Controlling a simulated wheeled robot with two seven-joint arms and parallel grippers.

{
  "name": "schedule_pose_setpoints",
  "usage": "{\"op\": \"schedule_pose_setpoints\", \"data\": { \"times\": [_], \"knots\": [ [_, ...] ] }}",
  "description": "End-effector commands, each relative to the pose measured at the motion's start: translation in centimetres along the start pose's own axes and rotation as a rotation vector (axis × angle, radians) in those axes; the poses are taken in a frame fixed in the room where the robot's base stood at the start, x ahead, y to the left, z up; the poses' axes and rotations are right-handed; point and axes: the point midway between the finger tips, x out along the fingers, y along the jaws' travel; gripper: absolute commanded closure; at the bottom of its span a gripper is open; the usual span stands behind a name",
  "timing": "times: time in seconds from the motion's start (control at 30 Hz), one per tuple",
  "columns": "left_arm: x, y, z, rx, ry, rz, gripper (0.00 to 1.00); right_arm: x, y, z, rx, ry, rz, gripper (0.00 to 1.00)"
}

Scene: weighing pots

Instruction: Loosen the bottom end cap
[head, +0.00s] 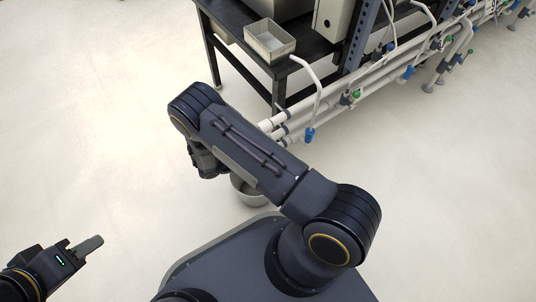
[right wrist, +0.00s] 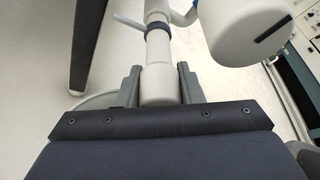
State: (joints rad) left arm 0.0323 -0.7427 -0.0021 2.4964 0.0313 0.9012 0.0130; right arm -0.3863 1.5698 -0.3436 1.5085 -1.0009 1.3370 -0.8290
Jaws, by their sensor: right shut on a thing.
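In the right wrist view, my right gripper (right wrist: 158,82) has one finger on each side of a white end cap (right wrist: 158,88) and is shut on it. The cap sits on the end of a white pipe (right wrist: 157,12) with a dark collar (right wrist: 157,27). A second, larger-looking white cap (right wrist: 250,30) with a dark slot is at the upper right, apart from the fingers. In the head view, my right forearm hides the right gripper and the held cap; an upper pipe end (head: 267,126) shows. My left gripper (head: 88,245) is at the lower left, away from the pipes; its finger gap does not show.
A metal pot (head: 248,192) stands on the floor, partly behind my right arm. A black table (head: 243,50) holds a metal tray (head: 270,42). Pipes with blue (head: 309,135) and green valve handles run to the upper right. The floor at left is clear.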

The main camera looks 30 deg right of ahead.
Motion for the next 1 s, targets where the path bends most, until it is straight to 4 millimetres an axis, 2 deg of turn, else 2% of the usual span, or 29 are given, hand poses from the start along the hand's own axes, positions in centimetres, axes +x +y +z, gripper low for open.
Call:
{"op": "schedule_pose_setpoints", "data": {
  "times": [0.5, 1.0],
  "knots": [
    [0.57, -0.26, 0.29, 0.000, 0.000, 0.000, 0.64, -0.07, -0.12, -0.07, -0.399, 0.002, -0.163, 0.89],
    [0.57, -0.26, 0.29, 0.000, 0.000, 0.000, 0.64, -0.07, -0.21, 0.02, -0.543, -0.001, -0.222, 0.89]
  ]
}}
